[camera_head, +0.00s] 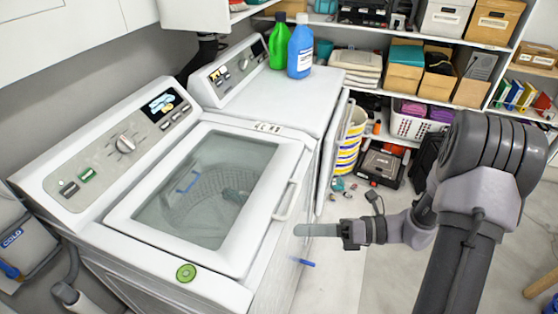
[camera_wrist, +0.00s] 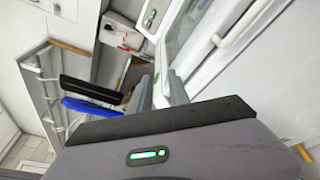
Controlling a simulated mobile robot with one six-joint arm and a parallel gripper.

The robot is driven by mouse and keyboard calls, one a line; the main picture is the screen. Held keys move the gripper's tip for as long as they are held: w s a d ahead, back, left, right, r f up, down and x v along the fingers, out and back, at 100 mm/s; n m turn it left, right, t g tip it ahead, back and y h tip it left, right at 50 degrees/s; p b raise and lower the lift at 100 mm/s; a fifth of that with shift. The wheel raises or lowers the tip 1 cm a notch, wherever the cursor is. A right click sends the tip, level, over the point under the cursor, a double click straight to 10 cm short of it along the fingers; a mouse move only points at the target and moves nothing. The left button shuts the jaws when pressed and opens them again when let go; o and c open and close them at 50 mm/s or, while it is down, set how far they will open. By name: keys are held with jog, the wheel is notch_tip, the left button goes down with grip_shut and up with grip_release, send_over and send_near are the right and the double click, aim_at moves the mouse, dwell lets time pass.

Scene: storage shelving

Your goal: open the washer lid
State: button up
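The washer (camera_head: 180,284) stands at the left, with its control panel along the back. Its lid (camera_head: 120,218), a white frame around a glass window, lies flat and closed on top. A white bar handle (camera_head: 287,201) runs along the lid's right edge. My gripper (camera_head: 300,229) is just right of the washer, near the front end of the handle, with its fingers pointing left. In the wrist view the two grey fingers (camera_wrist: 160,82) stand apart with nothing between them. The washer's white edge (camera_wrist: 205,58) lies beside them. Whether a finger touches the handle is hard to tell.
A second white machine (camera_head: 300,95) stands behind, with a green bottle (camera_head: 279,43) and a blue bottle (camera_head: 300,48) on top. Shelves (camera_head: 398,33) with boxes line the back. A yellow-striped bin (camera_head: 350,141) and a toolbox (camera_head: 383,165) are on the floor.

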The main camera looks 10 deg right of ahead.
jog(key=w+d+f+m+t, duration=0.2)
jog(key=d+f+m+t, duration=0.3)
jog(key=m, duration=0.2)
jog(key=m+t+h, duration=0.4)
jog(key=m+t, duration=0.2)
jog(key=m, duration=0.3)
send_near(293, 200)
jog(key=x, duration=0.3)
jog(key=b+x, duration=0.1)
jog(key=x, duration=0.2)
jog(key=b+x, duration=0.1)
jog(key=x, duration=0.3)
jog(key=shift+f, duration=0.35)
jog(key=shift+c, duration=0.4)
grip_shut()
